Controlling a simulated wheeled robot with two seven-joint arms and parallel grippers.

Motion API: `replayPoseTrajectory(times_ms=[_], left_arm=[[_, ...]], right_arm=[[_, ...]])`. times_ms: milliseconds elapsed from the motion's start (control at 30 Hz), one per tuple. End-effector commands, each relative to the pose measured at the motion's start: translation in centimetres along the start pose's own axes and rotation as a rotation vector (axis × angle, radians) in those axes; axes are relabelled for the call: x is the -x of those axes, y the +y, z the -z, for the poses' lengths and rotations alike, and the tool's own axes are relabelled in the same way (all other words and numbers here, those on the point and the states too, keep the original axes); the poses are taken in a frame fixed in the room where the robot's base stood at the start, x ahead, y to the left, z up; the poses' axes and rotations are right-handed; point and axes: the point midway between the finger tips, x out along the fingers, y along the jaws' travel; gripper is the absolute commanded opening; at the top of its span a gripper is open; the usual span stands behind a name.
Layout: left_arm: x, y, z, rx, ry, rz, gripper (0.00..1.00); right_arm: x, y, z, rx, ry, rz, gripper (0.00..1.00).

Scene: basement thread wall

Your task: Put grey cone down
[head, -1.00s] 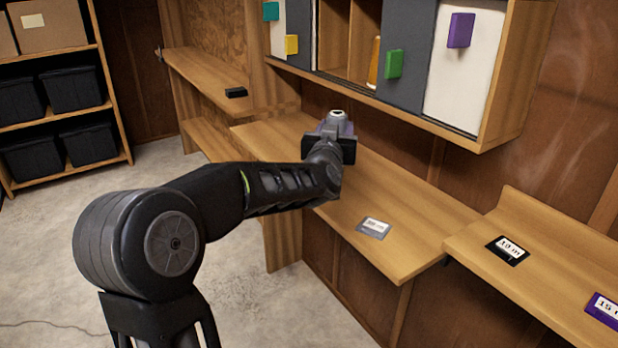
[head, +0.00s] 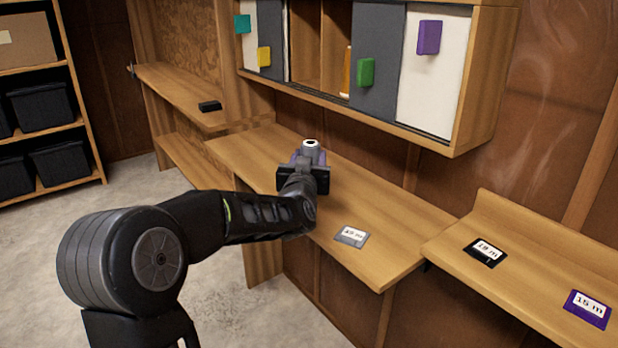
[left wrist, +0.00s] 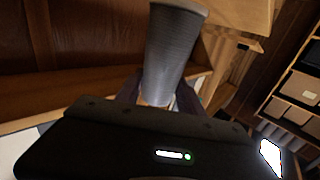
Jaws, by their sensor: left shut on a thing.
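The grey cone (left wrist: 170,55) is between the fingers of my left gripper in the left wrist view, with its ridged grey side showing. In the head view only the top of the cone (head: 311,148) shows, pale with a dark hole, just beyond my left gripper (head: 306,160). My left gripper is shut on the cone, above the middle wooden shelf (head: 385,215). The gripper hides the cone's lower part in the head view, so I cannot tell whether it touches the shelf. My right gripper is not in view.
A grey label card (head: 352,237) lies on the middle shelf, right of my gripper. The right shelf (head: 540,262) holds a black card (head: 485,252) and a purple card (head: 588,308). A cabinet with sliding doors (head: 436,75) hangs above. A black block (head: 210,106) sits on the far-left shelf.

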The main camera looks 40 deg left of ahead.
Motion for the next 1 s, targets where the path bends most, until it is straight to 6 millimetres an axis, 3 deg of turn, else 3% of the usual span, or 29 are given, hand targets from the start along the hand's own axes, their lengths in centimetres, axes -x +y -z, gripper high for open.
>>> replayPoseTrajectory(times_ms=[133,400,833,867,1000], left_arm=[[0.0,0.0,-0.9,-0.001,-0.002,0.001,0.00],[0.0,0.0,-4.8,-0.001,-0.001,0.001,0.00],[0.0,0.0,-5.4,0.000,0.001,0.000,0.00],[0.0,0.0,-5.4,0.000,0.000,0.000,0.45],[0.0,0.0,-5.3,0.000,0.000,0.000,0.57]], right_arm=[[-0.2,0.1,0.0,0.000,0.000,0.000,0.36],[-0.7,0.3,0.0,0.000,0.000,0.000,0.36],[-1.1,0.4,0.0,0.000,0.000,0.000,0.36],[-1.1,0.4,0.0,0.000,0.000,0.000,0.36],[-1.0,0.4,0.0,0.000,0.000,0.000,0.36]])
